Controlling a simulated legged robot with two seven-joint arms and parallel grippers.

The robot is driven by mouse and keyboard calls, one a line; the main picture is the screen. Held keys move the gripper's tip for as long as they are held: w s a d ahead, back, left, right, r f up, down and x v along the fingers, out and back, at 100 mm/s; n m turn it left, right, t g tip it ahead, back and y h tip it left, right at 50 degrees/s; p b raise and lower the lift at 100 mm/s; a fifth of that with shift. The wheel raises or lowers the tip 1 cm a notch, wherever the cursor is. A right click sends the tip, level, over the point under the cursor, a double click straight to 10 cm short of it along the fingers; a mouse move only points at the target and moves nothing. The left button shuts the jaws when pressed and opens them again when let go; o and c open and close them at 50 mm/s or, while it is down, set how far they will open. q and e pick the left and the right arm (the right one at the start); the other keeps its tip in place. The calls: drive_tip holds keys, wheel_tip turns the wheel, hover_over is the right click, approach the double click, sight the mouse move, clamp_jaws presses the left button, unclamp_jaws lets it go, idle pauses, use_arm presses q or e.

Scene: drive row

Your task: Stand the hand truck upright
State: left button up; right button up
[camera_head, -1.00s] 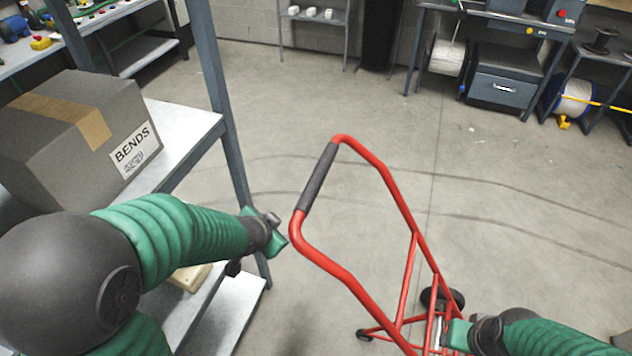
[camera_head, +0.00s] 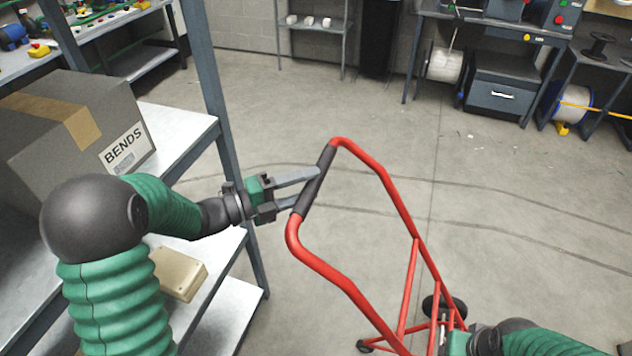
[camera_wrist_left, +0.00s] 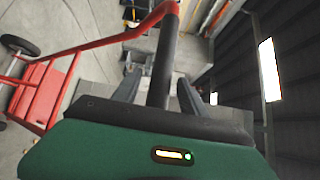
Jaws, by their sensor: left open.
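The red hand truck (camera_head: 393,205) stands in front of me on the floor, handle loop up. Its dark wheel (camera_head: 447,306) shows low down; I cannot tell how far it tilts. Its black handle grip (camera_head: 314,184) also shows in the left wrist view (camera_wrist_left: 163,62). My left gripper (camera_head: 306,188) is open, its fingers on either side of the black grip; a gap shows beside the grip in the left wrist view (camera_wrist_left: 158,92). My right gripper (camera_head: 446,336) is beside the truck's lower frame at the bottom edge; its fingers are not clear.
A shelf on the left holds a grey box (camera_head: 75,135) marked BENDS, and a beige box (camera_head: 178,273) lies lower. The shelf post (camera_head: 219,95) stands close to my left arm. Benches and cable spools (camera_head: 446,61) line the back. The middle floor is clear.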

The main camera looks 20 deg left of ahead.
use_arm(q)
drive_tip(key=x, duration=0.2)
drive_tip(key=shift+w+d, duration=0.2)
drive_tip(key=shift+a, duration=0.1)
drive_tip(key=shift+c, duration=1.1)
drive_tip(key=shift+f, duration=0.1)
clamp_jaws()
drive_tip(key=shift+s+f, duration=0.15)
drive_tip(key=shift+f, duration=0.05)
